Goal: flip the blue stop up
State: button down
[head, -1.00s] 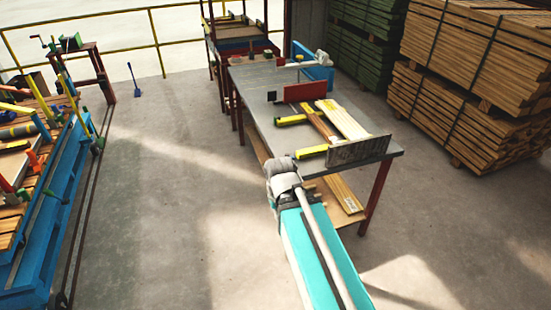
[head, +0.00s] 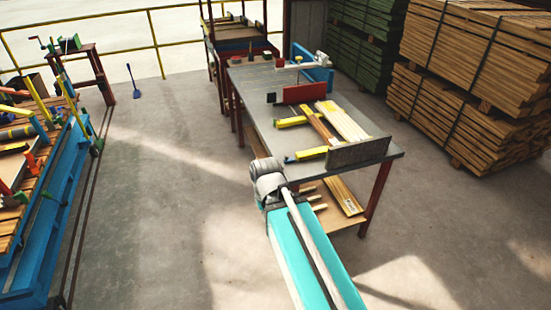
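A blue upright panel (head: 313,64) stands at the far end of the grey metal table, with a white fitting in front of it. A small blue tip (head: 291,159) shows at the left end of the near yellow bar (head: 312,153). I cannot tell which of these is the blue stop, or whether it is up or down. My arm's grey wrist is in front of the table's near left side, close to the blue tip in the picture. My gripper's fingers are hidden beyond the wrist.
The grey table (head: 262,118) carries a red panel (head: 305,93), a grey panel (head: 358,152) and wooden boards (head: 342,120). A blue-framed bench (head: 62,205) stands at left. Timber stacks (head: 470,105) stand at right. The floor between bench and table is clear.

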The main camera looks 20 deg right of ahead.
aim_at(288, 160)
jog(key=u, duration=0.05)
jog(key=i, duration=0.95)
jog(key=z, duration=0.1)
